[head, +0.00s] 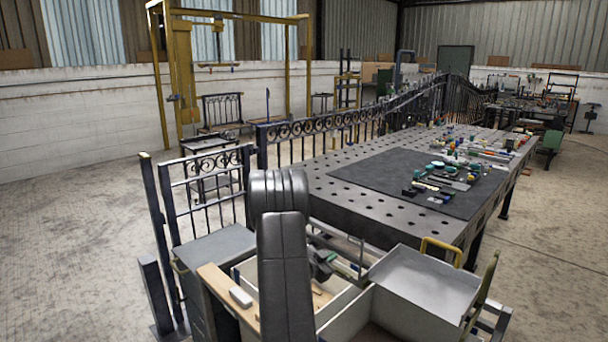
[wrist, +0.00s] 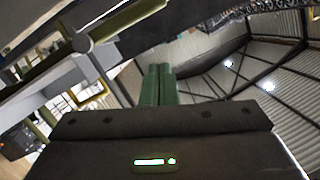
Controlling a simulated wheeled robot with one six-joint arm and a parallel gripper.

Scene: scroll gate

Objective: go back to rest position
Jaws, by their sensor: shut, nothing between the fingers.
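My gripper (wrist: 159,72) shows in the wrist view as two green fingers side by side, pressed together with nothing between them. They reach out beyond the dark gripper body (wrist: 160,143). In the head view my black arm stands folded in the front middle, over the open drawers and trays. My gripper cannot be made out clearly there and seems hidden behind the arm.
A perforated steel table (head: 340,190) with a dark mat (head: 375,170) holding tools and small parts stands beyond the arm. A grey tray (head: 425,281) is at front right. Iron railing (head: 310,128) runs along the table's far side. Floor at left (head: 70,240) is clear.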

